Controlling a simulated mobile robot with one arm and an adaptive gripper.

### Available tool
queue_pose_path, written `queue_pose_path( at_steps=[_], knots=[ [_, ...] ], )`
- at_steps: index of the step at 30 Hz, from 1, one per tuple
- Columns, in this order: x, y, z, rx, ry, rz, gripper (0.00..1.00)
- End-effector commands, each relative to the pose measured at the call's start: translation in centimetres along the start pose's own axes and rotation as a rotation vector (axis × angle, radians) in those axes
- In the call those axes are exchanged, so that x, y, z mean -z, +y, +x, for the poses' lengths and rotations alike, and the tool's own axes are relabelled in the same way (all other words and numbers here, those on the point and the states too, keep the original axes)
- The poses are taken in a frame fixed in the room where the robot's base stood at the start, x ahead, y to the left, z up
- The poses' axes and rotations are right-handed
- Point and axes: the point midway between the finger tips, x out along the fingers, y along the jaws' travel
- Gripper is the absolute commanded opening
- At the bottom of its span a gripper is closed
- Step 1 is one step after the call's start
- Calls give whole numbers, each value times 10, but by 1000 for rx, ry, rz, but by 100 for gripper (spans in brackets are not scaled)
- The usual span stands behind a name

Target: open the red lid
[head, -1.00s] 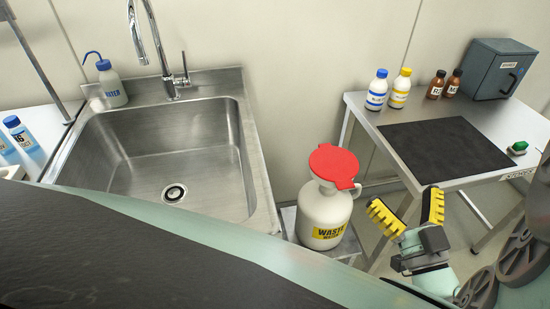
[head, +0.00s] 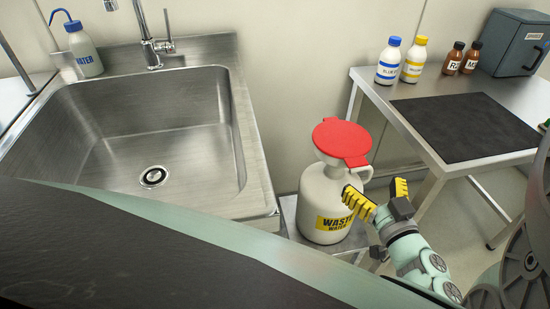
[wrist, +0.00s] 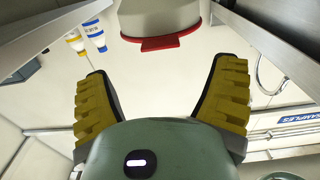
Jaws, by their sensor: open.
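The red lid (head: 342,138) lies flat and closed on top of the cream waste water jug (head: 322,205), with its tab pointing to the lower right. The jug stands upright on a low metal shelf. My gripper (head: 380,195) is open and empty, to the right of the jug and lower than the lid, with yellow ridged fingers. The left finger overlaps the jug's side in the head view; I cannot tell if it touches. In the wrist view, the edge and tab of the red lid (wrist: 158,42) show ahead, beyond the open fingers.
A steel sink (head: 150,130) stands left of the jug. A metal table (head: 420,130) on the right holds a black mat (head: 465,127), a blue-capped bottle (head: 389,62), a yellow-capped bottle (head: 414,60), two brown bottles and a grey box (head: 515,43). The floor beneath the table looks clear.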

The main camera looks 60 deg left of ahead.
Motion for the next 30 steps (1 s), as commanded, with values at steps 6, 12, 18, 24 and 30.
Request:
queue_pose_path(
  at_steps=[6, 12, 18, 24, 30],
  knots=[
    [1, -2, 47, 7, 5, -1, 85],
    [0, -2, 76, 7, 3, 1, 85],
    [0, -2, 89, 6, 2, 0, 85],
    [0, -2, 90, 5, 0, 1, 85],
    [0, -2, 90, 4, 0, 1, 76]
  ],
)
